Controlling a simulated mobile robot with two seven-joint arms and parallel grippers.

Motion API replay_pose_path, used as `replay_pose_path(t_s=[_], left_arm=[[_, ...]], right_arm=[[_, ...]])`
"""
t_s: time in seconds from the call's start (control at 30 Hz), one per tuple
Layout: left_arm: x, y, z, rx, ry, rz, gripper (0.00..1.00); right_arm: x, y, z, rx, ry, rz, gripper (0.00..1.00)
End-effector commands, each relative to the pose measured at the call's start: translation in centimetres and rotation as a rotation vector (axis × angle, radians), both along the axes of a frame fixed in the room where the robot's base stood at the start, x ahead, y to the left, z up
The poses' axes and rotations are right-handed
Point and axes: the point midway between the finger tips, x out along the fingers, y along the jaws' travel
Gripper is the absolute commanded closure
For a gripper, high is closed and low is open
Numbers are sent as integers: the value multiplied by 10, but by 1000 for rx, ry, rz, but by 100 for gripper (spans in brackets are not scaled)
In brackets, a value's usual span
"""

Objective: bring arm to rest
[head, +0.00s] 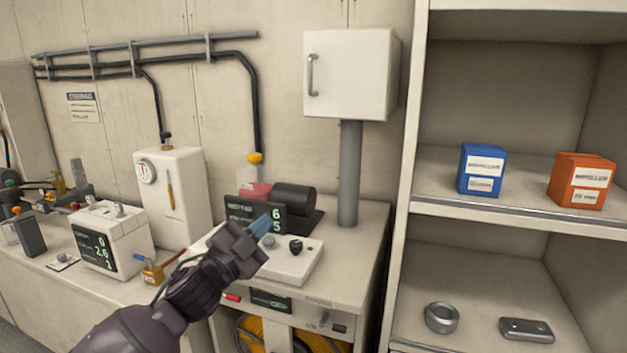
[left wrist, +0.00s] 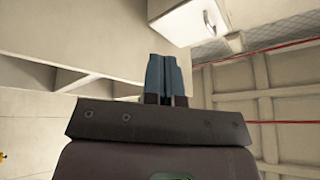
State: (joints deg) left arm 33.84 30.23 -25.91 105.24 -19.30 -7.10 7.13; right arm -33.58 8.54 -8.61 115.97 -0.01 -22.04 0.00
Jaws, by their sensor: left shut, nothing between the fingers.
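My left gripper (head: 262,226) reaches in from the lower left in the head view. Its blue fingers are shut with nothing between them, and they point up and to the right. It is in front of a white control box with a dark knob (head: 295,246) and a dark display panel (head: 255,216); I cannot tell whether it touches them. In the left wrist view the shut blue fingers (left wrist: 167,78) point up towards a white cabinet. My right gripper is not in view.
A white wall cabinet (head: 350,75) hangs above a grey post (head: 349,175). Right, a shelf holds a blue box (head: 481,170), an orange box (head: 582,181), a metal ring (head: 441,318) and a grey case (head: 526,330). Left, a white meter box (head: 112,238) stands on the counter.

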Motion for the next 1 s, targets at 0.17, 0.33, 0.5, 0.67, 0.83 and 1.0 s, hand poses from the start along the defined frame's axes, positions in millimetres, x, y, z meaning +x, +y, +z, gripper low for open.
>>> replay_pose_path(t_s=[0.17,0.33,0.5,0.67,0.83,1.0], left_arm=[[-21,34,-74,-107,223,115,100],[-51,65,-141,-205,425,207,100],[-93,93,-204,-314,612,288,100],[-142,119,-257,-413,754,364,100],[-201,145,-308,-487,875,465,100],[-268,166,-356,-527,995,576,100]], right_arm=[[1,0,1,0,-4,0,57],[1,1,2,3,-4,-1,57],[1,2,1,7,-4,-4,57],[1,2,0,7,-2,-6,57],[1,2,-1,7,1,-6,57],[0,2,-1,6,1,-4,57]])
